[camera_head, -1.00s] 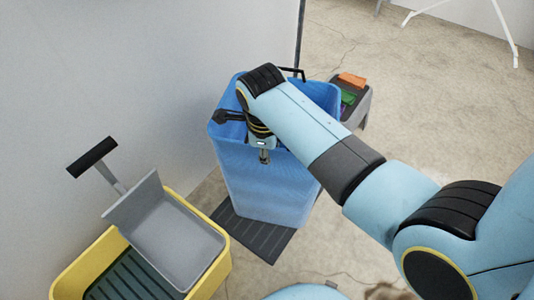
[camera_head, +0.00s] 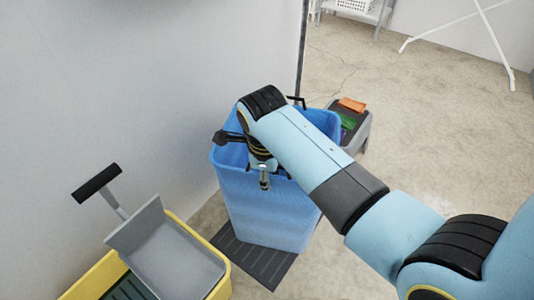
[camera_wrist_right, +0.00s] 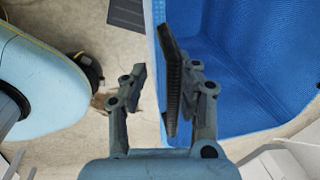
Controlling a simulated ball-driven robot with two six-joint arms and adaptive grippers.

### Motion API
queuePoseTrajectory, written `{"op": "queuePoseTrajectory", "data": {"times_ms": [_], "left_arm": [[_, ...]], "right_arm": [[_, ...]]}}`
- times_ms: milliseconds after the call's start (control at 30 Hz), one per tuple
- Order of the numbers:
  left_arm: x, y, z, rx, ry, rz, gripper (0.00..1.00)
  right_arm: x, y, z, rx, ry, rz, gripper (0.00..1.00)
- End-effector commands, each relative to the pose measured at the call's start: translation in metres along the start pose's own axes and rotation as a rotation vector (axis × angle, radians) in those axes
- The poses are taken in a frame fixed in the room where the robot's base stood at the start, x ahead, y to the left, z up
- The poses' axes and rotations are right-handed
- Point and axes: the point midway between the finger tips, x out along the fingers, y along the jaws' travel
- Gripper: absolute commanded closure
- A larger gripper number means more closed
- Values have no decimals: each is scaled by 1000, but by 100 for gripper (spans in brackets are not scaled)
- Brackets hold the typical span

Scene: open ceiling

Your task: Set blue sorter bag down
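The blue sorter bag (camera_head: 265,210) is tall and open at the top. It stands upright on a dark ribbed mat (camera_head: 232,250) by the wall, with a black handle (camera_head: 296,101) at its far rim. My right gripper (camera_head: 264,180) is at the bag's near rim, partly hidden by my wrist. In the right wrist view its fingers (camera_wrist_right: 165,90) are apart. A black ribbed strip (camera_wrist_right: 172,85), apparently a bag handle, lies between them, nearer the right finger, with floor showing beside the left finger. The blue bag wall (camera_wrist_right: 240,70) is to the right. My left gripper is out of view.
A yellow bin (camera_head: 95,283) with a grey dustpan-like tray (camera_head: 175,260) stands at the lower left. A grey container (camera_head: 362,131) with orange and green items is behind the bag. A white rack leg (camera_head: 495,45) is at the upper right; the floor right of the bag is open.

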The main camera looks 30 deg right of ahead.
Motion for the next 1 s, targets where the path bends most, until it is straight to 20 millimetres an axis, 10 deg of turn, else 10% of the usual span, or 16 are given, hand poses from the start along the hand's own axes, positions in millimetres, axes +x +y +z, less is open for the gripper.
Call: {"op": "queuePoseTrajectory", "data": {"times_ms": [400,1000], "left_arm": [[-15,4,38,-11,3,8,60],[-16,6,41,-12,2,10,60]], "right_arm": [[-89,-1,1,1,-4,-3,71],[-98,0,0,0,0,-1,71]]}}
